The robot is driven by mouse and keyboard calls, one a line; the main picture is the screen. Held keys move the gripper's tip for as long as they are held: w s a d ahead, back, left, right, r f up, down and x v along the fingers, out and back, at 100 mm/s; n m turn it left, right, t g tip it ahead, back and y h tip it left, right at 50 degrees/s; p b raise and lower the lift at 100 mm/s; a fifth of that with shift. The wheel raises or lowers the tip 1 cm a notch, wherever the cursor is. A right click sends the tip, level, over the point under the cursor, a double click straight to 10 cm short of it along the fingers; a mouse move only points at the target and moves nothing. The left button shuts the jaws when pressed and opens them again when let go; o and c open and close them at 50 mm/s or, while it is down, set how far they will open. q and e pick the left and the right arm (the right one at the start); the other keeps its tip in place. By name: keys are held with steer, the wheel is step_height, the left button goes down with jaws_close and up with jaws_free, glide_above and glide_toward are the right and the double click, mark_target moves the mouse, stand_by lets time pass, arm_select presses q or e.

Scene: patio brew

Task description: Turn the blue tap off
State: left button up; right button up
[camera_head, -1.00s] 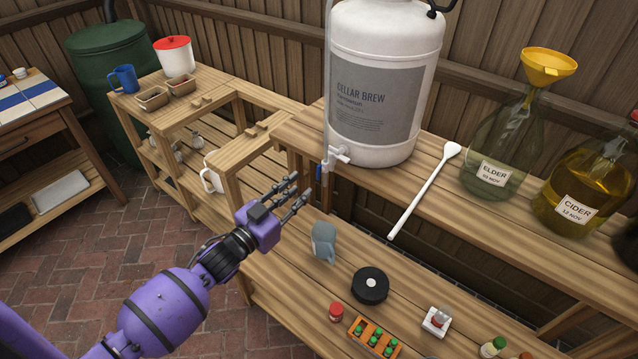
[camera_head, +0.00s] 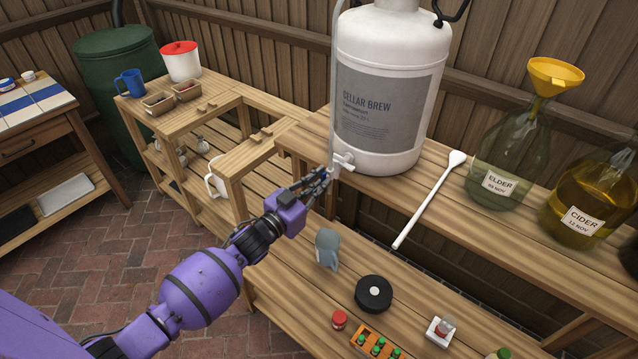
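The white fermenter (camera_head: 385,90) labelled "CELLAR BREW" stands on the upper shelf. Its white spigot (camera_head: 344,161) shows low on its left side. A clear tube (camera_head: 335,110) runs up beside the fermenter's left side. The small blue tap below the spigot is hidden behind my gripper's fingers. My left gripper (camera_head: 325,178) is at the shelf's front edge, just below and left of the spigot, with its fingertips at the tap's place. I cannot tell whether the fingers are closed on the tap. My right gripper is not in view.
A white paddle (camera_head: 430,198) lies right of the fermenter, past the shelf's edge. Glass jugs of elder (camera_head: 505,160) and cider (camera_head: 590,200) stand further right.

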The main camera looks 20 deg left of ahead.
arm_select(q)
jaws_close()
steer(key=m+b, duration=0.1)
steer(key=m, duration=1.6)
steer(key=shift+m, duration=0.3)
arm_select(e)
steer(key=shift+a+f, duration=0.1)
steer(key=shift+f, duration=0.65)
arm_select(q)
steer(key=o, duration=0.6)
jaws_free()
steer(key=shift+c, duration=0.2)
